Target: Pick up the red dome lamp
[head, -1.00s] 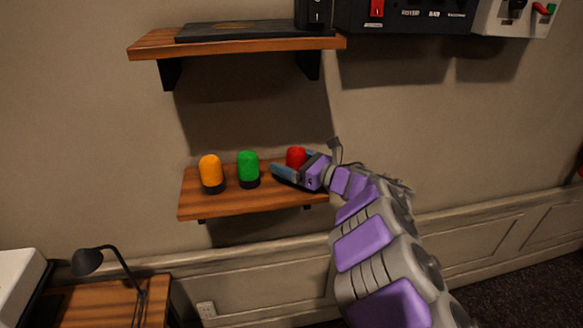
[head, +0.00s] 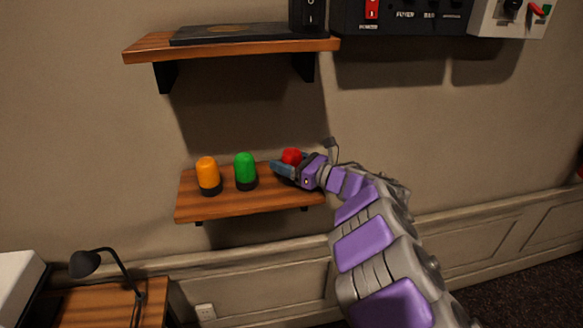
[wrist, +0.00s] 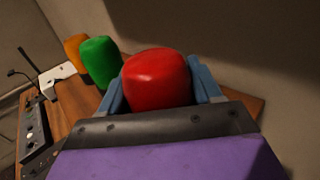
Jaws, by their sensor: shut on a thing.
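The red dome lamp (head: 291,156) is at the right end of the lower wooden shelf. My gripper (head: 288,168) is shut on it, with blue fingers on either side. In the wrist view the red dome (wrist: 156,78) sits between the two fingers (wrist: 158,90). The lamp's base is hidden behind my gripper, so I cannot tell whether it touches the shelf.
A green dome lamp (head: 245,168) and an orange one (head: 207,173) stand to the left on the lower shelf (head: 230,209). An upper shelf (head: 150,49) holds a dark flat item. Control boxes (head: 420,18) hang at the upper right. A desk lamp (head: 86,264) stands at the lower left.

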